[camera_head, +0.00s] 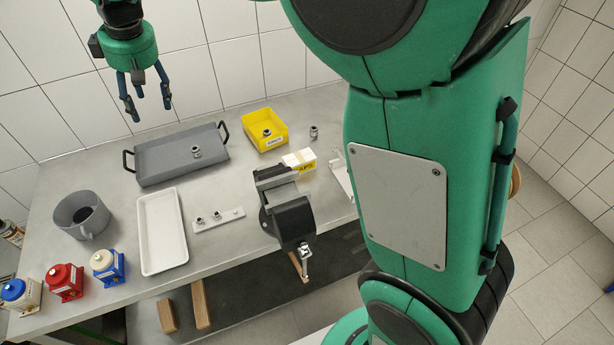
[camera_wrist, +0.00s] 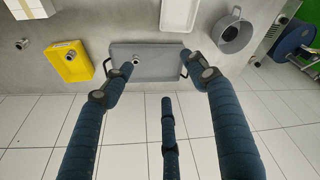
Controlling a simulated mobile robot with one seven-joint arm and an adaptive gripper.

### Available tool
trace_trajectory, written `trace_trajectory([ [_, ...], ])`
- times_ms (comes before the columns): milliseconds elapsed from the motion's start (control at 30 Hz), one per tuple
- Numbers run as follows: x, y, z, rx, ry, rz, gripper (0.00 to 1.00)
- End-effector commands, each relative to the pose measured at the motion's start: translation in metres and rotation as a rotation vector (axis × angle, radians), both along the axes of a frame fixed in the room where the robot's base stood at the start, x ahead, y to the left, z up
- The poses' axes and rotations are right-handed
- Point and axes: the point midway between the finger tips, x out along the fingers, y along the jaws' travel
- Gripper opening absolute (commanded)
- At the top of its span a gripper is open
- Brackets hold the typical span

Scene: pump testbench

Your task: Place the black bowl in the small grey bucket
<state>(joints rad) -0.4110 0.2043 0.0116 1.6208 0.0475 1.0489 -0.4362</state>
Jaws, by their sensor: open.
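The small grey bucket (camera_head: 68,230) stands at the left of the table, with a looped handle on its side. It also shows at the top right of the wrist view (camera_wrist: 246,38). A dark round shape (camera_head: 82,214) lies inside it and looks like the black bowl; its details are too small to be sure. I see no other black bowl. My gripper (camera_head: 150,108) is open and empty, high above the back of the table, up and to the right of the bucket. Its three blue fingers are spread in the wrist view (camera_wrist: 160,66).
A grey two-handled tray (camera_head: 165,172) holding a small metal part lies below my gripper. A white tray (camera_head: 162,258), a yellow bin (camera_head: 279,140) and a vise (camera_head: 292,215) stand on the table. Red, blue and white units line the front left edge. Tiled wall stands behind.

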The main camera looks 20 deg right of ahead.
Motion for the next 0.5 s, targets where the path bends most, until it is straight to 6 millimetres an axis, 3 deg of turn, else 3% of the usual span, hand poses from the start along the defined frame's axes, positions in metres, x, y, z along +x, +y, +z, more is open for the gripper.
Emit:
trace_trajectory([
  [200,-0.043,-0.064,0.027,0.021,-0.028,-0.116,0.58],
  [500,-0.110,-0.140,0.045,0.050,-0.063,-0.274,0.58],
])
